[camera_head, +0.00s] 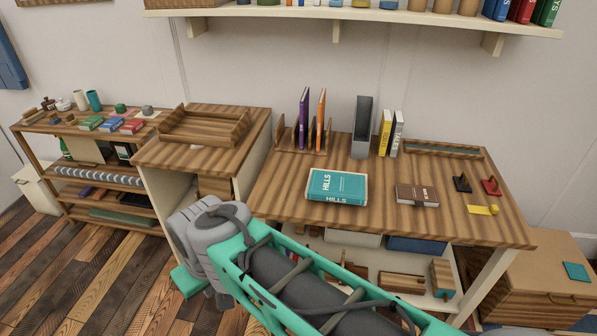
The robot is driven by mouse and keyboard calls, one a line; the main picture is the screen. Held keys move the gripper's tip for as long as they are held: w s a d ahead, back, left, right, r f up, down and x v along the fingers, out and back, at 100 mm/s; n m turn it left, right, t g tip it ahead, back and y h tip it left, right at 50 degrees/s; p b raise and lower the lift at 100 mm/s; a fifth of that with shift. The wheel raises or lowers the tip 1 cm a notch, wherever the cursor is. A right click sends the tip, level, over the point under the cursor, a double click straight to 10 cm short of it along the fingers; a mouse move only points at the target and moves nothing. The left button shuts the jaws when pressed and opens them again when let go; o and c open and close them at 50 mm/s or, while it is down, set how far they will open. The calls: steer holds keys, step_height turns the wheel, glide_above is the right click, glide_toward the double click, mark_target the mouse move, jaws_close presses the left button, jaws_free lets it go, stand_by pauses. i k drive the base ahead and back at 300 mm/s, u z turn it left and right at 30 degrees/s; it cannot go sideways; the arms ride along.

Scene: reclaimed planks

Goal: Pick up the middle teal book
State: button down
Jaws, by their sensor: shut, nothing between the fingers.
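A teal book (337,186) lies flat on the wooden desk (275,190), left of the desk's middle. No other teal book is clear on the desk.
A brown book (417,195) lies to the right of the teal one. Upright behind are purple (304,118) and orange (320,118) books, a grey holder (362,128), and yellow and white books. Black and red items stand at right. Bare wood surrounds the teal book.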

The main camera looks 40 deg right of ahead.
mark_target(338, 188)
steer(key=i, duration=0.7)
steer(key=z, duration=0.85)
steer(key=i, duration=0.4)
steer(key=z, duration=0.45)
